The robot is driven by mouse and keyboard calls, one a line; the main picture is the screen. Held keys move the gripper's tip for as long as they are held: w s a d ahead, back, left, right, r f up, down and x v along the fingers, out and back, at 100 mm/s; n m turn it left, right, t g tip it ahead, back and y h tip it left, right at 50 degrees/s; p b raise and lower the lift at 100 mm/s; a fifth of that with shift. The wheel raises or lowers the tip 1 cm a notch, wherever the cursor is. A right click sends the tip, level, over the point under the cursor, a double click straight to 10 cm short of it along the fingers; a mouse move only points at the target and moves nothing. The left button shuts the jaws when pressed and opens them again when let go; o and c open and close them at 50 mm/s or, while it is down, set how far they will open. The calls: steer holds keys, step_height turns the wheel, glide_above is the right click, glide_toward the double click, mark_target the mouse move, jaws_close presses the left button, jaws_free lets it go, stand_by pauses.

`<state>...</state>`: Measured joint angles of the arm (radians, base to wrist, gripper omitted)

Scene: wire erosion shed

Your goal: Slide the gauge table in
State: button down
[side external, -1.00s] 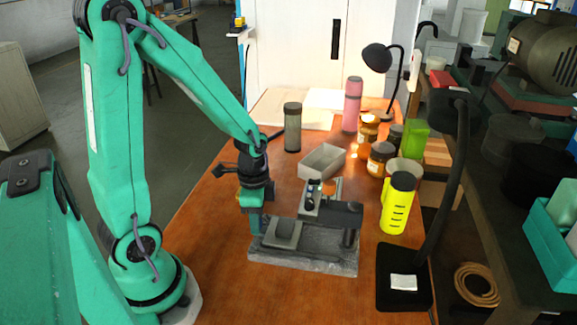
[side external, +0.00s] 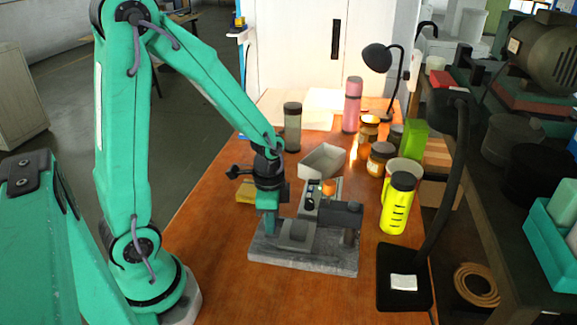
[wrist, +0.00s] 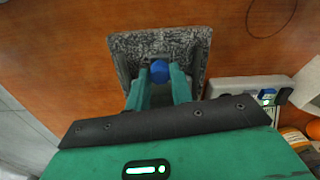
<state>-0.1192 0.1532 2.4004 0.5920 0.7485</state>
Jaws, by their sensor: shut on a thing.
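The gauge table (side external: 297,231) is a small dark grey plate on a speckled grey stone base (side external: 303,262). A gauge arm on a post (side external: 349,238) reaches over the right part of the base. My gripper (side external: 269,229) is low at the table's left end. In the wrist view, my gripper's two green fingers are shut on a round blue knob (wrist: 159,69), apparently the table's handle. The stone base (wrist: 133,43) lies below and around the fingers. The fingers hide part of the table there.
A white power strip (wrist: 243,84) lies close beside the base. A grey open tray (side external: 321,162) stands behind, and a neon yellow bottle (side external: 398,205) and black lamp foot (side external: 404,265) stand right. A yellow block (side external: 246,192) lies behind my gripper. The desk left of the base is clear.

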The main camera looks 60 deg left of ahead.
mark_target(277, 231)
steer(key=shift+w+d, duration=0.55)
steer(key=shift+w, duration=0.05)
steer(key=c, duration=1.2)
jaws_free()
steer(key=shift+c, duration=0.2)
steer(key=shift+r, duration=0.15)
step_height(277, 231, up, 8)
steer(key=shift+f, duration=0.2)
